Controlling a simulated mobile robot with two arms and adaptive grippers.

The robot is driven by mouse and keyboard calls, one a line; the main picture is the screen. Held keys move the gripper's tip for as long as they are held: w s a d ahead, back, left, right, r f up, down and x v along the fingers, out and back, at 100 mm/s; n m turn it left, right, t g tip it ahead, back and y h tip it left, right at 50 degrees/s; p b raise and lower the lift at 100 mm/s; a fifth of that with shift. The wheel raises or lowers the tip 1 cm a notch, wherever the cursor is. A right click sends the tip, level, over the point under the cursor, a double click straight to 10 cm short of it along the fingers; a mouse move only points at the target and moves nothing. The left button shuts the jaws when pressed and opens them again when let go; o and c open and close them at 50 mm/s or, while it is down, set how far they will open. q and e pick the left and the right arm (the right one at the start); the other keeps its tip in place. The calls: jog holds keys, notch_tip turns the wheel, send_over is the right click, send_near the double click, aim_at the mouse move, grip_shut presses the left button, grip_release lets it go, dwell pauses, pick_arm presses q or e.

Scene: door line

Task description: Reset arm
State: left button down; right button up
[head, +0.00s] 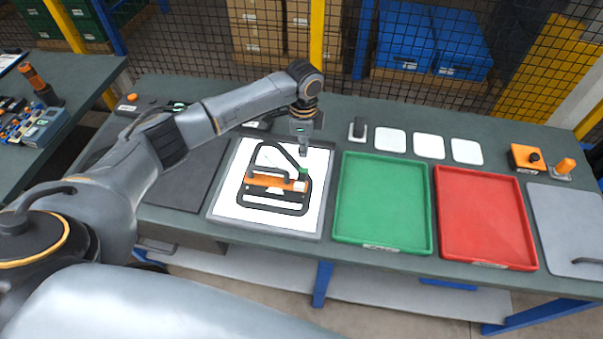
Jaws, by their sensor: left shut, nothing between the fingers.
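My left arm reaches in from the left, and its gripper (303,149) points down over the far right part of a white lit panel (228,198). The gripper is shut with nothing between its fingers. A black door-frame-like part with an orange bar (268,182) lies on the panel, just left of and nearer than the gripper. The fingertips look close to the part's far right corner; I cannot tell whether they touch it. My right gripper is not in view.
A green tray (344,225) and a red tray (447,238) stand right of the panel. Several white squares (429,146) lie behind them. An orange box (524,157) and a grey plate (570,225) are at the right. A mesh fence (400,94) runs behind the bench.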

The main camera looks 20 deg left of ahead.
pick_arm(q)
jog(key=shift+f, duration=0.1)
dwell(0.3)
jog(key=s+d+f+n+t+h, duration=0.1)
jog(key=s+d+f+n+h, duration=0.35)
jog(key=s+d, duration=1.05)
jog(key=s+a+r+n+t+y, duration=0.2)
jog(key=s+a+n+t+y, duration=0.15)
jog(key=s+a+n, duration=1)
jog(key=s+d+f+m+g+b, duration=0.1)
jog(key=f+m+b, duration=0.15)
jog(key=f, duration=0.85)
jog(key=s+f+m+g+b, duration=0.1)
jog(key=s+f+b, duration=0.15)
jog(key=f, duration=0.85)
jog(key=d+f+m+b, duration=0.1)
jog(key=f+m+b, duration=0.15)
jog(key=f, duration=0.85)
jog(key=s+a+f+b, duration=0.1)
jog(key=s+f+b, duration=0.2)
jog(key=s+f, duration=0.5)
jog(key=s+a+f+g+y+b, duration=0.1)
jog(key=s+a+f+b, duration=0.1)
jog(key=s+f, duration=0.7)
notch_tip(320, 180, down, 6)
jog(key=shift+a+r+n+b, duration=0.15)
jog(key=shift+a+n+b, duration=0.1)
jog(key=shift+n+b, duration=0.25)
